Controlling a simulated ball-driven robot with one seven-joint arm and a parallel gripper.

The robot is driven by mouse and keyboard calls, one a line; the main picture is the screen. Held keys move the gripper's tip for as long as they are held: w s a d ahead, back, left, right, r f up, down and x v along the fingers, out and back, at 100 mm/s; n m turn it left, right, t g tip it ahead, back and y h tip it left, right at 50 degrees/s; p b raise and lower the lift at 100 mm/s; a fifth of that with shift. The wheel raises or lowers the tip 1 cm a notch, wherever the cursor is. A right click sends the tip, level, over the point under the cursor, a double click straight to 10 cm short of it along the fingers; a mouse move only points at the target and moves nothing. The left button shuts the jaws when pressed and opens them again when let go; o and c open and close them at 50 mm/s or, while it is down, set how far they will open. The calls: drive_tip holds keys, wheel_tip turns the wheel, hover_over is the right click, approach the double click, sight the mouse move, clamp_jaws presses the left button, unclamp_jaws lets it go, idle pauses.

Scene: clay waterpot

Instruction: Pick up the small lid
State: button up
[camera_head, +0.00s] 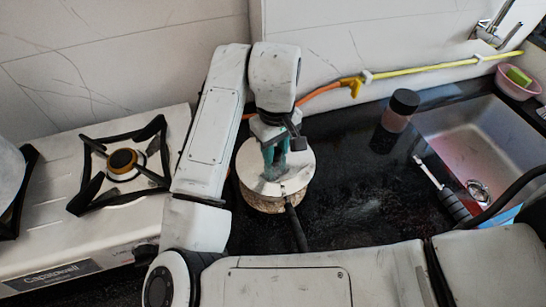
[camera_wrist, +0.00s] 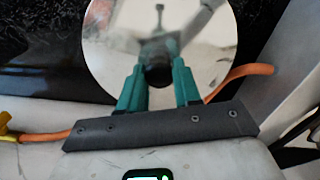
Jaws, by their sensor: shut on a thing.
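A round, shiny pale lid (camera_head: 298,178) is over a speckled pot (camera_head: 262,203) with a dark handle (camera_head: 296,230) pointing toward the front. In the wrist view the lid (camera_wrist: 112,50) fills the upper middle and mirrors its surroundings. My gripper (camera_head: 274,172) reaches down over the lid's middle. In the wrist view its teal fingers (camera_wrist: 159,82) are on either side of the lid's dark knob (camera_wrist: 158,73), shut on it. I cannot tell whether the lid touches the pot's rim.
A white gas stove (camera_head: 60,205) stands left. A dark-topped jar (camera_head: 397,112) and a sink (camera_head: 470,145) are right, with a pink basin (camera_head: 512,87) behind. A yellow-orange hose (camera_head: 425,70) runs along the wall. Black counter (camera_head: 365,205) right of the pot is clear.

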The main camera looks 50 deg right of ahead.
clamp_jaws()
drive_tip(key=shift+r, duration=0.1)
drive_tip(key=shift+r, duration=0.8)
drive_tip(key=s+a+r+p, duration=0.1)
drive_tip(key=s+a+r, duration=0.5)
drive_tip(key=s+r, duration=0.5)
drive_tip(key=shift+s+r, duration=0.15)
drive_tip(key=shift+s, duration=0.7)
